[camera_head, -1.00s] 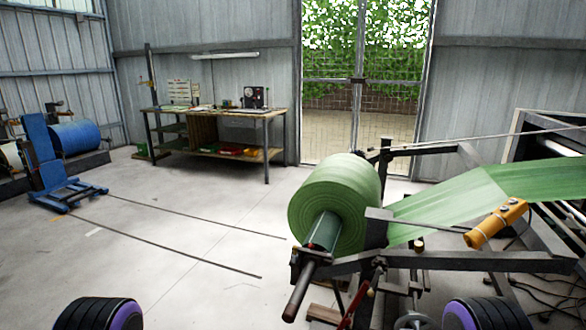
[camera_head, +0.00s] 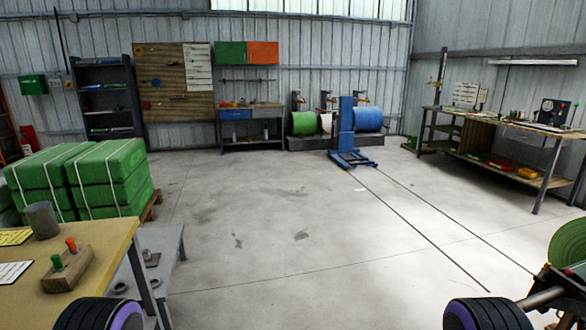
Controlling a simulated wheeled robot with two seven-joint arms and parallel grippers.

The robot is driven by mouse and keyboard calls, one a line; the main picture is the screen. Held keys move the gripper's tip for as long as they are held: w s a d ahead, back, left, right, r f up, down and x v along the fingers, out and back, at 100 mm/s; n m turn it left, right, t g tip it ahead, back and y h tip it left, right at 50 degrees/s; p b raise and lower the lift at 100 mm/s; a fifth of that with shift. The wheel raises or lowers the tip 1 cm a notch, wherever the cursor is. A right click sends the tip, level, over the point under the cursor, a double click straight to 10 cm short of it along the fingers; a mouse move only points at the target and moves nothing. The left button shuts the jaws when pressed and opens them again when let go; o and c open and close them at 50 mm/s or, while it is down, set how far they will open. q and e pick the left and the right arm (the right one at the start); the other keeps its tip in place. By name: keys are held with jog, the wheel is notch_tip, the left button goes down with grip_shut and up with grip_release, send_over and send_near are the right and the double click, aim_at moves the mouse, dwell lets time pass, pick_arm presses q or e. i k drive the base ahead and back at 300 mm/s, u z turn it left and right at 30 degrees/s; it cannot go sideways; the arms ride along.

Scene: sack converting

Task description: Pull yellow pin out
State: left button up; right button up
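I cannot make out a yellow pin in this view. The end of the green roll (camera_head: 569,252) shows at the right edge, cut off by the frame. Below it is part of the dark roll stand, with a bar end (camera_head: 541,298) sticking out to the left. Dark rounded parts of my own arms, with purple rims, show at the bottom left and bottom right. Neither gripper is in view.
A table (camera_head: 95,252) at the lower left bears a wooden block (camera_head: 75,270) with green and orange pegs and a grey cylinder (camera_head: 42,219). Strapped green bales (camera_head: 110,172) stand behind. A blue lifter (camera_head: 347,125) stands at the back. The middle floor is clear.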

aim_at(548, 265)
jog(key=u, duration=0.15)
jog(key=i, duration=1.65)
jog(key=z, duration=0.95)
jog(key=i, duration=0.95)
jog(key=z, duration=1.55)
jog(key=i, duration=1.7)
jog(key=z, duration=0.25)
